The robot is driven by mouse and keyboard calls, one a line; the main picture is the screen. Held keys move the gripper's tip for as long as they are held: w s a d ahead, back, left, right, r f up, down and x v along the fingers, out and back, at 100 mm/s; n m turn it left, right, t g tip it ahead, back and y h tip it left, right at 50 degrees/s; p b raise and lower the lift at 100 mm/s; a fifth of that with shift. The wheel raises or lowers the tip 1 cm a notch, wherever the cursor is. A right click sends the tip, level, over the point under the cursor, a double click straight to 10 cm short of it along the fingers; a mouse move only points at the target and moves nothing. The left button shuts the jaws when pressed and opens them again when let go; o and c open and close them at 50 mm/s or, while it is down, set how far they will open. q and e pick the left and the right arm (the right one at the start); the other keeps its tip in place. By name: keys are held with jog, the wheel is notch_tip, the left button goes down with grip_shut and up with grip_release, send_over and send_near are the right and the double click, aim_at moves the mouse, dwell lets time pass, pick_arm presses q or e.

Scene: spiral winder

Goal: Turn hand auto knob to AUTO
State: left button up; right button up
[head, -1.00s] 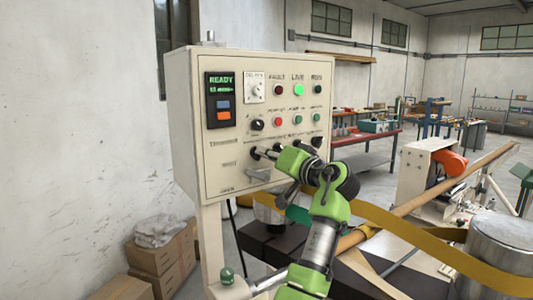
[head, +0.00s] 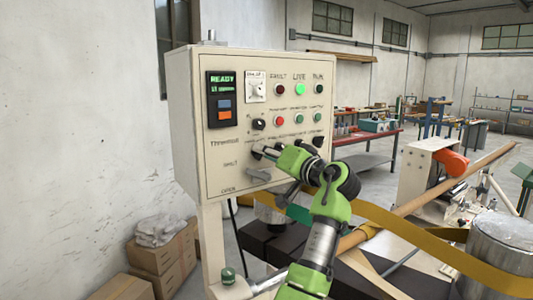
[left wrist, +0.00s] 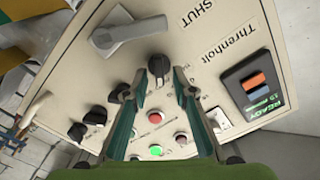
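The off-white control panel (head: 215,170) stands left of centre in the head view. My left gripper (head: 264,151) is at its lower knob row, partly covering it. In the left wrist view, a black rotary knob (left wrist: 158,68) lies between the spread fingertips of this gripper (left wrist: 158,78). Small gaps show beside the knob, so the gripper looks open around it. The hand auto label cannot be read. More black knobs (left wrist: 120,93) run along the same row. Another black knob (head: 258,124) sits higher on the panel. My right gripper is not in view.
A grey lever handle (left wrist: 130,35) projects beside the SHUT lettering, close to the gripper. A display with blue and orange buttons (head: 223,108), a lit green lamp (head: 299,90) and several push buttons share the panel. Cardboard boxes (head: 155,258) stand at lower left; yellow strip (head: 420,238) crosses the right.

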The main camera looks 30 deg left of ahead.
pick_arm(q)
jog(key=v, duration=1.1)
jog(key=shift+s+d, duration=0.15)
jog(key=shift+d, duration=0.15)
jog(key=shift+f, duration=0.1)
